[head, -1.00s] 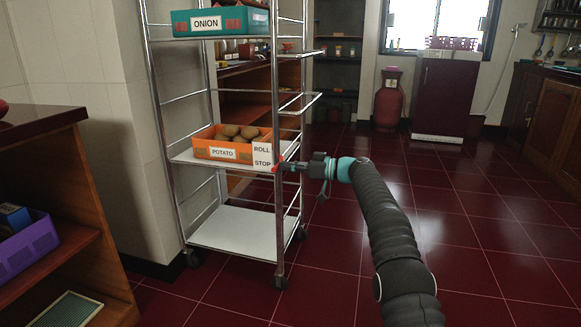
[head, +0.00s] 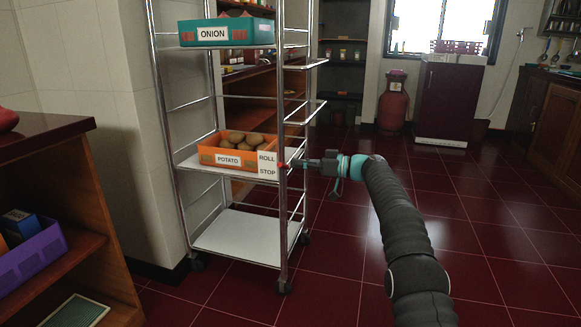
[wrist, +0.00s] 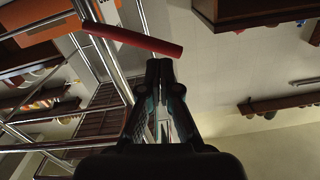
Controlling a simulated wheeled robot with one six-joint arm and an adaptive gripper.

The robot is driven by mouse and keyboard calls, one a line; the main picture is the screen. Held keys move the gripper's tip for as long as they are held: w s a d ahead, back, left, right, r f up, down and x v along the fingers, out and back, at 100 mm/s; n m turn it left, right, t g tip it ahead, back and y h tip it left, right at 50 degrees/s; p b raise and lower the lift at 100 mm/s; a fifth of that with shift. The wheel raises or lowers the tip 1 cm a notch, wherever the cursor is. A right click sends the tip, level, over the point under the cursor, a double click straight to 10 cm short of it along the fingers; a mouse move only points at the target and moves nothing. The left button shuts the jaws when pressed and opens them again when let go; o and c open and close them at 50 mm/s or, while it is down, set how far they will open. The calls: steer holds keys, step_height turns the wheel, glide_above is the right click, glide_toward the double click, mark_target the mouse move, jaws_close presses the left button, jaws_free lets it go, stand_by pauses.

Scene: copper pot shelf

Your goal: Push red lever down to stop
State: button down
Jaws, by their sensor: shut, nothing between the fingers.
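The red lever (head: 283,165) shows as a small red piece at the front right post of the metal rack, beside the ROLL / STOP label (head: 267,165). In the wrist view, the lever (wrist: 135,40) is a red rod running across the upper middle. My gripper (head: 300,163) is shut and empty, just right of the lever in the head view. In the wrist view, my gripper's fingertips (wrist: 159,68) are together just below the lever's free end. I cannot tell whether they touch it.
The wheeled rack (head: 240,235) holds an orange POTATO crate (head: 207,156) on its middle shelf and a teal ONION crate (head: 187,32) above. A wooden shelf unit (head: 95,240) stands at left. The red tiled floor at right is clear.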

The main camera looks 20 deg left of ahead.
steer(key=w+d, duration=0.1)
steer(key=d, duration=0.7)
steer(key=shift+w+d+b, duration=0.2)
steer(key=shift+b, duration=0.15)
steer(key=shift+r, duration=0.1)
